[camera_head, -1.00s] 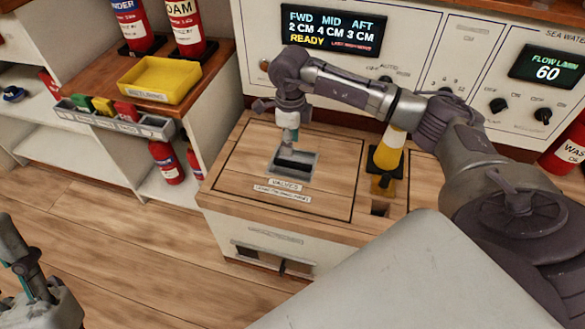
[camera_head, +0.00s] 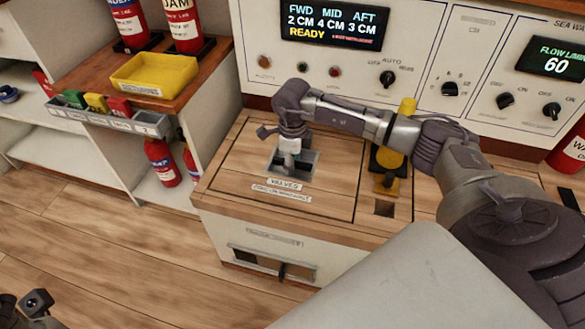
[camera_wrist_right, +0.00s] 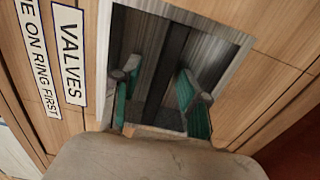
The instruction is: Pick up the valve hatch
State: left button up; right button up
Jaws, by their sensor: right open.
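The valve hatch (camera_head: 335,190) is a wooden panel set flush in the top of a low cabinet, labelled VALVES. It has a grey metal recess with a dark bar across it (camera_wrist_right: 165,65). My right gripper (camera_head: 284,165) points down at this recess and hides part of it. In the right wrist view its two green-padded fingers (camera_wrist_right: 162,92) are apart, one on each side of the dark bar, with gaps visible. Whether the fingertips touch the recess floor is unclear. Part of my left gripper (camera_head: 35,305) shows at the bottom left corner; its fingers are not clear.
A yellow-and-black post (camera_head: 388,160) stands right of the hatch, near a small square hole (camera_head: 384,208). A control panel (camera_head: 440,45) rises behind the cabinet. A yellow tray (camera_head: 155,75) and red extinguishers (camera_head: 162,162) are at the left. The wooden floor (camera_head: 110,245) is clear.

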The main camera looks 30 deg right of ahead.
jog(key=shift+r, duration=0.1)
jog(key=shift+c, duration=0.2)
grip_shut()
jog(key=shift+w+r, duration=0.1)
jog(key=shift+r, duration=0.05)
